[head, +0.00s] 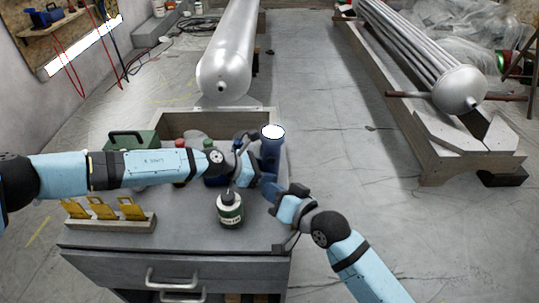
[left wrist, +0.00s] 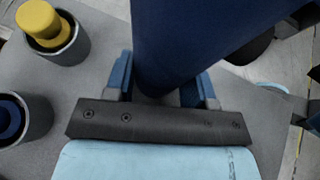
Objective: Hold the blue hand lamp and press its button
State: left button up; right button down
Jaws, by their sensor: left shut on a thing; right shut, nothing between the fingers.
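The blue hand lamp (head: 272,152) stands upright over the right side of the workbench, its white lens end on top. My left gripper (head: 252,160) is shut on the lamp from the left. In the left wrist view the lamp's dark blue body (left wrist: 195,40) sits between the two blue-padded fingers (left wrist: 165,88). My right gripper (head: 270,190) is shut and empty, close to the lower part of the lamp; I cannot tell whether it touches it. The lamp's button cannot be made out.
The left wrist view shows a yellow-topped piece in a grey cup (left wrist: 62,42). Open floor (head: 345,150) lies to the right.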

jog(key=shift+s, duration=0.3)
pick_arm(q)
jog(key=o, duration=1)
